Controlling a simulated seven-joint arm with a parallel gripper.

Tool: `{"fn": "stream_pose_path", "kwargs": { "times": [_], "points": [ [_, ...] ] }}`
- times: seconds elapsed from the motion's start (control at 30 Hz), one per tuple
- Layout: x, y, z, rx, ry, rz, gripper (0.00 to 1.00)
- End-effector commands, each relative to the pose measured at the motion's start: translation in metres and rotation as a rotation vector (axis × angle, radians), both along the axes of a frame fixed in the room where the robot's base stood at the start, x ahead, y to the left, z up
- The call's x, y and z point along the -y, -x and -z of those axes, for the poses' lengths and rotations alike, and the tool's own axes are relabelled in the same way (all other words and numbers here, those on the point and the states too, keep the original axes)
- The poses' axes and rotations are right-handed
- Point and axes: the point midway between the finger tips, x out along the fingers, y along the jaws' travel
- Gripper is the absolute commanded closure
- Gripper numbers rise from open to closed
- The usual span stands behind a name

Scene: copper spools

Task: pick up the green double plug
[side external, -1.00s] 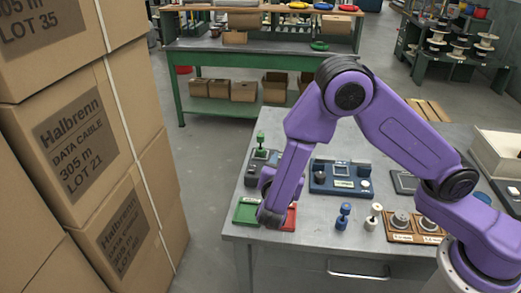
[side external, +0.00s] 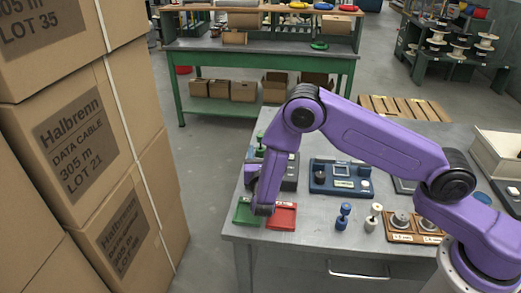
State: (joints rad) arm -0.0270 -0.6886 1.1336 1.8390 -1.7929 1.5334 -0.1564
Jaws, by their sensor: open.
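The green double plug (side external: 261,139) shows at the far left of the table, upright on or behind a grey device (side external: 290,172). My forearm covers part of the plug and its surroundings. The end of my arm is low over the table's left side, in front of the grey device and just above the green and red trays. My gripper's fingers are hidden behind my own arm, so I cannot see their distance from the plug.
A green tray (side external: 244,216) and a red tray (side external: 282,217) lie at the front left. A blue double plug (side external: 343,216) and a white one (side external: 373,218) stand to the right. A blue device (side external: 341,178) is behind them. A brown board (side external: 405,234) holds metal parts.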

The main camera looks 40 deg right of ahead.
Motion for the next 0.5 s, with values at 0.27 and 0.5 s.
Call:
{"fn": "stream_pose_path", "kwargs": {
  "times": [0.27, 0.5],
  "points": [
    [0.014, -0.02, 0.0, 0.001, -0.001, 0.001, 0.45],
    [0.027, -0.044, -0.004, 0.002, -0.001, 0.004, 0.45]
  ]
}}
